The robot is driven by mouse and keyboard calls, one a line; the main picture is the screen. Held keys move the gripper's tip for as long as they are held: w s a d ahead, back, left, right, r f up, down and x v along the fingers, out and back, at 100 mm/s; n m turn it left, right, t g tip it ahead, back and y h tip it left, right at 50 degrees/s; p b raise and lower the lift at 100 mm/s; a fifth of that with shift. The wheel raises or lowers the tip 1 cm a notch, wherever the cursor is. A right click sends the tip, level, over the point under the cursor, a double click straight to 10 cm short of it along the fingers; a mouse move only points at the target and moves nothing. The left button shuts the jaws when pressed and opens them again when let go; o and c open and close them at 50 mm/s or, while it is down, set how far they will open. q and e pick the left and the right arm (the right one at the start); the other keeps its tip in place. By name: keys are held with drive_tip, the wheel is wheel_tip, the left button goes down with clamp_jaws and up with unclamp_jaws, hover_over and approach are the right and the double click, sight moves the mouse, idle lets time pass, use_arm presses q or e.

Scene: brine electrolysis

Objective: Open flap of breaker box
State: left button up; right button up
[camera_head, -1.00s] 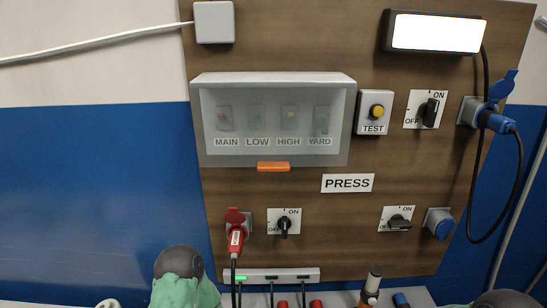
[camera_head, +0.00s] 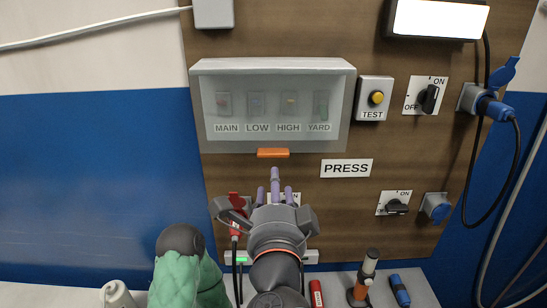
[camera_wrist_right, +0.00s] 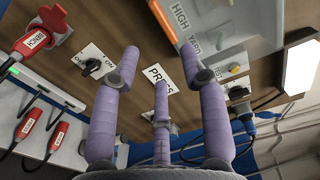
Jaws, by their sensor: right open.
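The grey breaker box (camera_head: 199,110) is on the wooden panel, its see-through flap (camera_head: 272,72) shut over several switches labelled MAIN, LOW, HIGH and YARD. An orange handle (camera_head: 273,153) sits at the flap's lower edge; it also shows in the right wrist view (camera_wrist_right: 163,20). My right gripper (camera_head: 275,184), with three purple fingers, is open and empty, just below the handle in the head view and pointing up at it. In the right wrist view its fingers (camera_wrist_right: 160,60) are spread, apart from the handle. My left gripper is out of view.
A PRESS label (camera_head: 346,168) and a rotary switch (camera_head: 397,206) are right of my right gripper. A red plug (camera_head: 236,228) is partly hidden beside it. A TEST button (camera_head: 375,98) is right of the box. Below, a shelf (camera_head: 335,276) holds several small items.

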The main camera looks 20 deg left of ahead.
drive_tip(key=p+x, duration=0.1)
drive_tip(key=x, duration=0.9)
drive_tip(key=shift+w+a+r, duration=0.15)
drive_tip(key=shift+w, duration=0.15)
clamp_jaws()
